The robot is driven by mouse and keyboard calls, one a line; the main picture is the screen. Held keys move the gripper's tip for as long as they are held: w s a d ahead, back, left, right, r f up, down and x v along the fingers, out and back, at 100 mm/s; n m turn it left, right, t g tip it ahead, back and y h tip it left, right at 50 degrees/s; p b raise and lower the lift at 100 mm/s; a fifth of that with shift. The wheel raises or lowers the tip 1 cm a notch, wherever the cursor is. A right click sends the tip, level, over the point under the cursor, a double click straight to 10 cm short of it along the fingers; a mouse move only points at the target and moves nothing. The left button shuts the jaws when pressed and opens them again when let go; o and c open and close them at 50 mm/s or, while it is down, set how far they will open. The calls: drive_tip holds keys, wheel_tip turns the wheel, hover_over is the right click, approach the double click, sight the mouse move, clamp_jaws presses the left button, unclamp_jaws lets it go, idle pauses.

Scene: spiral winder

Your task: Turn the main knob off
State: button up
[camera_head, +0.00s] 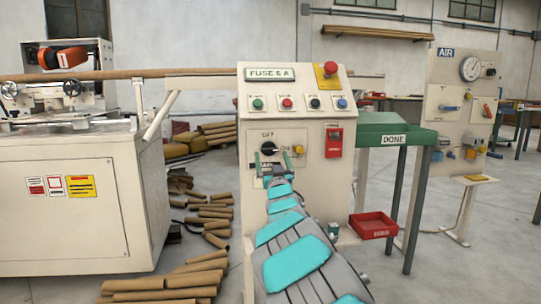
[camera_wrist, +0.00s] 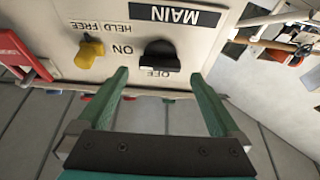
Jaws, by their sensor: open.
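The main knob (camera_head: 268,148) is black and sits on the lower front of the cream control panel (camera_head: 312,186), with OFF above it and ON to its right in the head view. The wrist view is upside down and shows the black knob (camera_wrist: 159,56) near the MAIN label (camera_wrist: 174,16), with ON to its left and OFF below. Its exact pointing direction is hard to tell. My gripper (camera_head: 272,160) is open in front of the panel. In the wrist view its green fingers (camera_wrist: 160,76) are on either side of the knob, apart from it.
A yellow HELD/FREE knob (camera_wrist: 90,50) is close beside the main knob. A red switch (camera_head: 334,142) is further right, below a row of small buttons (camera_head: 287,103). A green DONE table (camera_head: 394,128) stands right of the panel. Cardboard tubes (camera_head: 208,218) lie on the floor at left.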

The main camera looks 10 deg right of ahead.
sight(269, 150)
drive_tip(key=shift+w+r, duration=0.15)
drive_tip(key=shift+w, duration=0.6)
drive_tip(key=shift+w+r, duration=0.35)
drive_tip(key=shift+w, duration=0.15)
drive_tip(key=shift+c, duration=0.4)
drive_tip(key=c, duration=1.2)
